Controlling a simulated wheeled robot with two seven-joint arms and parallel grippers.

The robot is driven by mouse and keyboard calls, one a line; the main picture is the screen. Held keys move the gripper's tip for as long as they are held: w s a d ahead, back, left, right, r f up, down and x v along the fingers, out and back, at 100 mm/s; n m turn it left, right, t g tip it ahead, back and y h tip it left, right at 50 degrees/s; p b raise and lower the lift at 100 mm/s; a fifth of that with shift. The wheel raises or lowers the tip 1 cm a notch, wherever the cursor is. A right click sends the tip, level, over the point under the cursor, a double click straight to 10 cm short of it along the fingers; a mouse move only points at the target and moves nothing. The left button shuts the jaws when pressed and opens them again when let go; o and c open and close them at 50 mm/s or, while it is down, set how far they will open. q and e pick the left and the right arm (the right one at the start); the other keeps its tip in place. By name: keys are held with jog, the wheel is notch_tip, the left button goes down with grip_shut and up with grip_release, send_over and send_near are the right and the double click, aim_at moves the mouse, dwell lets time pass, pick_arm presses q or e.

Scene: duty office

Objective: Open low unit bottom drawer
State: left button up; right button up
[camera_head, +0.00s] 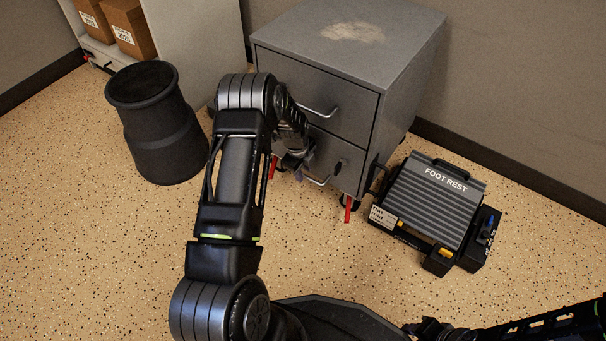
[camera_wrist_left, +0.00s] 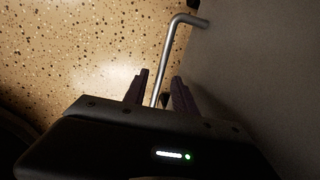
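The low unit (camera_head: 400,75) is a grey two-drawer cabinet in the upper middle of the head view. Its bottom drawer (camera_head: 345,168) looks shut, with a bar handle (camera_head: 318,182) on its front. My left gripper (camera_head: 293,172) is at this handle, largely hidden behind my own arm. In the left wrist view, the two dark fingers of my left gripper (camera_wrist_left: 161,75) stand apart on either side of the metal handle (camera_wrist_left: 169,50), with visible gaps. The drawer front (camera_wrist_left: 255,75) fills the right of that view. My right arm shows at the lower right of the head view; its fingers are unclear.
A black waste bin (camera_head: 158,125) stands left of the unit. A foot rest (camera_head: 432,205) lies on the floor close to its right. A pale shelf unit with brown boxes (camera_head: 127,28) is at upper left. The speckled floor (camera_head: 120,250) before the unit is clear.

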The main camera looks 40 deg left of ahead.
pick_arm(q)
jog(key=shift+w+f, duration=0.1)
jog(key=shift+f, duration=0.25)
jog(key=shift+c, duration=0.5)
grip_shut()
dwell(0.8)
